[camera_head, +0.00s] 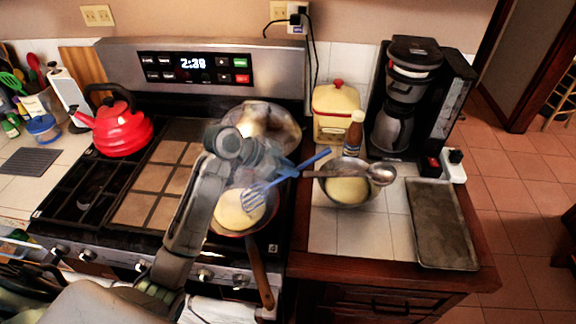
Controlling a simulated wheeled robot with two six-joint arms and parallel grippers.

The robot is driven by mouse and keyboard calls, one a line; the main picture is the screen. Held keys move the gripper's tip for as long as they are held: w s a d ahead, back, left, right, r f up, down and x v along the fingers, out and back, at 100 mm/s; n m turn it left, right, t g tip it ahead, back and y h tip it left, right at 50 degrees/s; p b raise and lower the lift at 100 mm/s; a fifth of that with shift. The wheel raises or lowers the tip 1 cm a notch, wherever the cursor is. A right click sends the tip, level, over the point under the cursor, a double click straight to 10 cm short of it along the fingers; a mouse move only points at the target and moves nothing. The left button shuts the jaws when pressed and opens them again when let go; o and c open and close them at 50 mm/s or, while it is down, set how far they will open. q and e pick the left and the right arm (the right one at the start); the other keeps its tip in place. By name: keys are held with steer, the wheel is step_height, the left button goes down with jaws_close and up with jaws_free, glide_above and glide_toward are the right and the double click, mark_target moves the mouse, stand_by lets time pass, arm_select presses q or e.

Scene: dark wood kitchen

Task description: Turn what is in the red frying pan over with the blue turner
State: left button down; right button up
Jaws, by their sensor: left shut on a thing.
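The red frying pan (276,214) sits on the front right burner, its wooden handle pointing toward the front edge. A round pale-yellow pancake (232,213) lies flat in it. My left gripper (287,171) is shut on the blue turner (314,160), above the pan's back right side. The turner's slotted head (254,196) slants down to the left over the pancake's upper right part. I cannot tell whether it touches the pancake. My right gripper is not in view.
A steel bowl (337,198) of batter with a ladle (380,174) across it stands right of the stove. A bottle (353,134) and yellow canister (336,114) stand behind it. A shiny pot (284,125) is on the back burner; a red kettle (122,132) is at left.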

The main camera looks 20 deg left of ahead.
mark_target(279, 179)
arm_select(q)
steer(key=shift+f+b, duration=0.3)
steer(key=shift+f, duration=0.35)
steer(key=shift+s+a+r, duration=0.15)
steer(key=shift+a, duration=0.1)
steer(key=shift+s+a, duration=1.35)
steer(key=shift+a, duration=0.2)
steer(key=shift+s+a+r+p, duration=0.25)
steer(key=shift+s+a+p, duration=0.1)
steer(key=shift+a+p, duration=0.1)
step_height(279, 179, up, 9)
steer(key=d+p, duration=0.1)
steer(key=p, duration=0.6)
steer(key=shift+w+p, duration=0.35)
steer(key=shift+w, duration=0.05)
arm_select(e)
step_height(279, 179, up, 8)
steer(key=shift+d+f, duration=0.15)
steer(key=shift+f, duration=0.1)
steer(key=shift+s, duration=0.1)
arm_select(q)
steer(key=shift+f, duration=0.1)
